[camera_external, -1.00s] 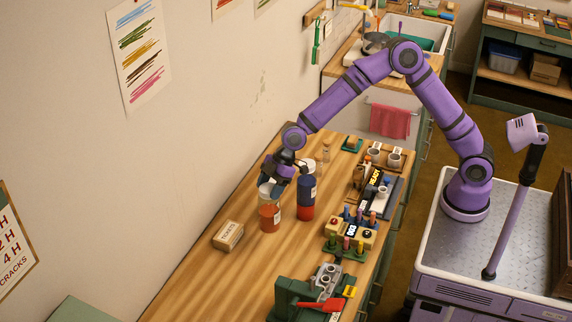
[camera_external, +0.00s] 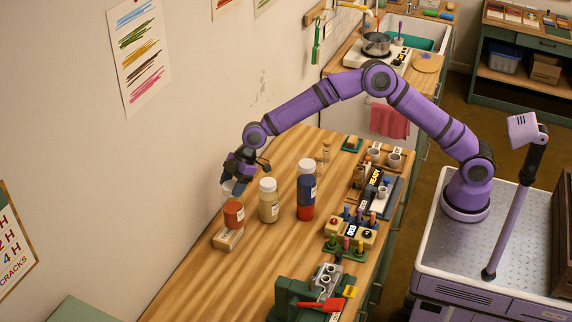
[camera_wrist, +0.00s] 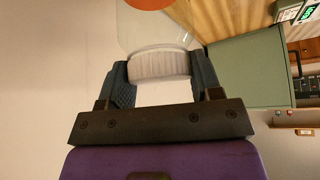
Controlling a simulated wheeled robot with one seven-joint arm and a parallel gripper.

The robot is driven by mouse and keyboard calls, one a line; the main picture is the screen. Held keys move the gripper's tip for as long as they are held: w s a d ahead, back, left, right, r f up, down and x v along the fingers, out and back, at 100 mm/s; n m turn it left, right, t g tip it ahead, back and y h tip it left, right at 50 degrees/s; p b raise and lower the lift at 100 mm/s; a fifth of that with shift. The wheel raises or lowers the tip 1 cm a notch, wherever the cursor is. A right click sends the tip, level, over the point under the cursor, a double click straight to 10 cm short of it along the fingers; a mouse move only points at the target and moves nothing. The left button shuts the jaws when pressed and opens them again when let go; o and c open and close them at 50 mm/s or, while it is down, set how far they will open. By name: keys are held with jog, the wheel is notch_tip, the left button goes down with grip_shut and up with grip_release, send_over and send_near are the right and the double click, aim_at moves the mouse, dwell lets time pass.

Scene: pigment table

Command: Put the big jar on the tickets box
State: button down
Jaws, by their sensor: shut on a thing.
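The big jar (camera_external: 234,215) is clear with orange-red content in its lower part. My gripper (camera_external: 233,186) is shut on its top from above and holds it upright. In the wrist view the jar's white ribbed lid (camera_wrist: 160,63) is between the two fingers of my gripper (camera_wrist: 162,80), with the clear wall and orange content beyond. The tickets box (camera_external: 228,239) is a small tan box with a white label, lying on the table near the wall. The jar's bottom is over the box and hides part of its top. I cannot tell whether they touch.
A cream jar with a pale lid (camera_external: 268,201) stands just right of the held jar. A blue-and-red jar (camera_external: 306,192) stands farther right. Racks, cups and a green device (camera_external: 290,300) fill the table's right side. The table (camera_external: 200,285) is bare in front of the box.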

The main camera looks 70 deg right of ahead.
aim_at(225, 194)
jog(key=shift+w+a+f, duration=0.1)
jog(key=shift+w+a, duration=0.15)
jog(key=shift+w, duration=0.4)
jog(key=shift+w+a, duration=0.2)
jog(key=shift+w, duration=0.4)
jog(key=shift+s+f, duration=0.1)
jog(key=shift+f, duration=1.75)
jog(key=shift+c, duration=1.4)
grip_release()
jog(key=v, duration=1.2)
jog(key=shift+d, duration=0.1)
